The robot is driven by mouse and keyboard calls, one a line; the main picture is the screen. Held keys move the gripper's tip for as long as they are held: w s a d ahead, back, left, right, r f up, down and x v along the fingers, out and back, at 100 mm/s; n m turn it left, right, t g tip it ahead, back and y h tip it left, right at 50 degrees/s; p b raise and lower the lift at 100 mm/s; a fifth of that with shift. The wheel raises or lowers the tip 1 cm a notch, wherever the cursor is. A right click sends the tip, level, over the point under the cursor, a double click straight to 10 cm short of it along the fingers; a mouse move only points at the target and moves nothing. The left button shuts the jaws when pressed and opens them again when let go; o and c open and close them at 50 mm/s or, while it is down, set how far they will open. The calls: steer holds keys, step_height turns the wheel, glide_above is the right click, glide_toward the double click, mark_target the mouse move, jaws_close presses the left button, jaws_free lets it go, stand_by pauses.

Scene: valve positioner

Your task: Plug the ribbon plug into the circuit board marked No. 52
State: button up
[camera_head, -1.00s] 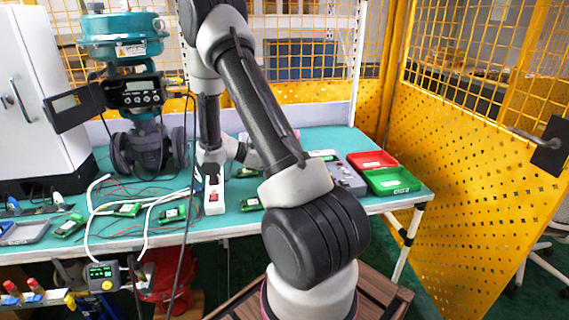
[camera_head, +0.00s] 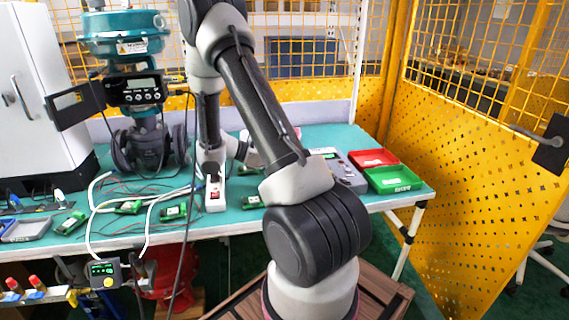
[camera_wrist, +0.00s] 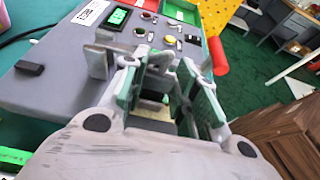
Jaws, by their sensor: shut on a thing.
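My gripper (camera_wrist: 158,80) shows in the wrist view, close over a grey panel box (camera_wrist: 60,75). Its fingers are shut on a small dark thing (camera_wrist: 153,96), mostly hidden between them; I cannot tell for sure that it is the ribbon plug. In the head view my arm hides the gripper. Several green circuit boards lie on the teal table: one at the left (camera_head: 70,223), two in the middle (camera_head: 128,207) (camera_head: 173,211) and one further right (camera_head: 252,201). Their numbers are too small to read, so I cannot tell which is No. 52.
The panel box carries a green display (camera_wrist: 117,16), buttons and a small black block (camera_wrist: 30,67). A red bin (camera_head: 373,158) and a green bin (camera_head: 394,180) stand at the table's right end.

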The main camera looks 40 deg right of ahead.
steer(key=shift+f, duration=0.45)
stand_by(1.2)
steer(key=o, duration=0.9)
steer(key=shift+c, duration=0.2)
steer(key=shift+o, duration=0.6)
steer(key=shift+o, duration=1.2)
steer(key=v, duration=0.7)
